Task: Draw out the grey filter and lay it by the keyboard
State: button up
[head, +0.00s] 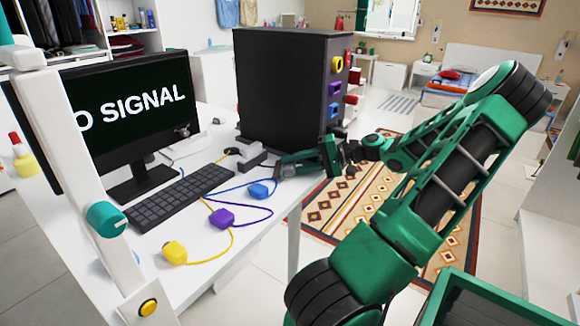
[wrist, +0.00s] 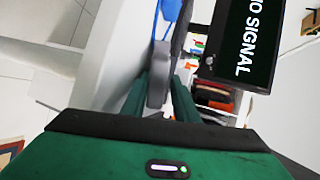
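The grey filter (head: 250,158) is a small grey block on the white desk, in front of the black tower. In the wrist view its slab-like end (wrist: 157,80) lies between my two fingers. My gripper (head: 277,167) reaches in low from the right, at the filter's right end. Its fingers (wrist: 163,82) stand apart, close along both sides of the slab; firm contact cannot be made out. The black keyboard (head: 180,197) lies left of the filter, in front of the monitor. The far part of the filter is partly hidden in the wrist view.
The black tower (head: 290,85) stands right behind the filter. The monitor (head: 130,110) is behind the keyboard. Blue (head: 262,189), purple (head: 222,217) and yellow (head: 174,252) plugs with looping cables lie right of the keyboard. Bare desk shows at the front left.

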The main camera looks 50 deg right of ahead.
jog(key=shift+o, duration=0.5)
jog(key=shift+s+d+r, duration=0.35)
jog(key=shift+s+r, duration=0.2)
jog(key=shift+r, duration=0.45)
jog(key=shift+s+d+r, duration=0.4)
jog(key=shift+s+r, duration=0.1)
jog(key=shift+r, duration=0.55)
jog(key=shift+s+d+r, duration=0.35)
jog(key=shift+s+r, duration=0.2)
jog(key=shift+r, duration=0.45)
